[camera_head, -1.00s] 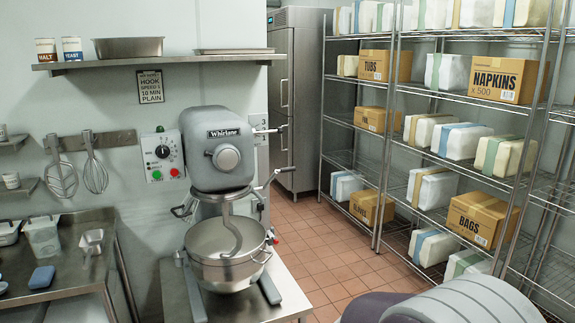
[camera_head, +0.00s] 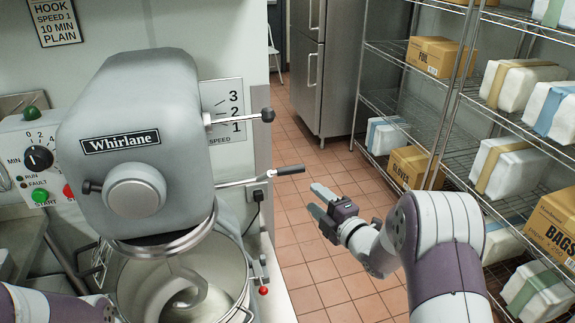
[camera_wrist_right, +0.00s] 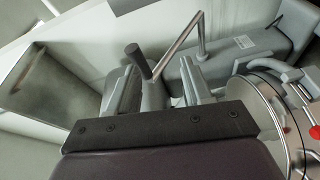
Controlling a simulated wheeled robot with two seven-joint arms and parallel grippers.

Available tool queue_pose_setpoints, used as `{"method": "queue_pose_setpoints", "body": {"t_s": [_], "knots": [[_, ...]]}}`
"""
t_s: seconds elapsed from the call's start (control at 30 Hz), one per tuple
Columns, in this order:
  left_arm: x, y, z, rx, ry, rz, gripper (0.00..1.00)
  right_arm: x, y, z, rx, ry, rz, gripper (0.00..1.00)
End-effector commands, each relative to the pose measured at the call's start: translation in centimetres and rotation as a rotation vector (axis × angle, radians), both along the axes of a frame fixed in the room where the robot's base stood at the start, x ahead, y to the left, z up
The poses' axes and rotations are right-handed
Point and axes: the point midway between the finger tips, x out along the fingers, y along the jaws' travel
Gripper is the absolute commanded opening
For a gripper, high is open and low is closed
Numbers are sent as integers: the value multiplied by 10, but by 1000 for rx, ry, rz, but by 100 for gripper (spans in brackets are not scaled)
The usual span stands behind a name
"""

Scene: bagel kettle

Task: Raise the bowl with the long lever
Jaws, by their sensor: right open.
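The steel bowl (camera_head: 232,268) sits under the mixer head (camera_head: 135,135), with the grey hook (camera_head: 172,285) inside it. The long lever (camera_head: 240,182) sticks out from the mixer's right side, with a black grip at its end. My right gripper (camera_head: 315,197) is open and empty just right of the grip, apart from it. In the wrist view the lever's black grip (camera_wrist_right: 138,60) shows between the open fingers. The bowl's rim (camera_wrist_right: 272,115) is at the right there. My left arm (camera_head: 50,306) enters at bottom left; its jaws cannot be made out.
A shorter lever with a black knob (camera_head: 267,115) juts out above the long lever, by a speed plate (camera_head: 228,92). The control panel (camera_head: 30,160) is at the left. Wire shelves (camera_head: 470,95) with boxes stand at the right. The tiled floor (camera_head: 300,245) between is clear.

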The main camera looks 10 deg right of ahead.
Motion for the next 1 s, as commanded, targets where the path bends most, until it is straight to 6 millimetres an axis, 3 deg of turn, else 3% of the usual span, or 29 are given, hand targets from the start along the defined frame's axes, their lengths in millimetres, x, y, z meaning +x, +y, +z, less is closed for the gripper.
{"method": "queue_pose_setpoints", "body": {"t_s": [0.1,0.2,0.6,0.8,1.0], "knots": [[0,0,-1,0,0,0,43,-8,2,10,-92,-195,79,50],[0,0,2,0,0,0,43,-4,7,17,-119,-255,102,50],[0,0,28,0,0,0,43,75,45,34,-117,-256,103,50],[0,0,33,0,0,0,43,97,55,37,-117,-256,101,50],[0,0,33,0,0,0,43,102,56,37,-117,-254,100,50]]}}
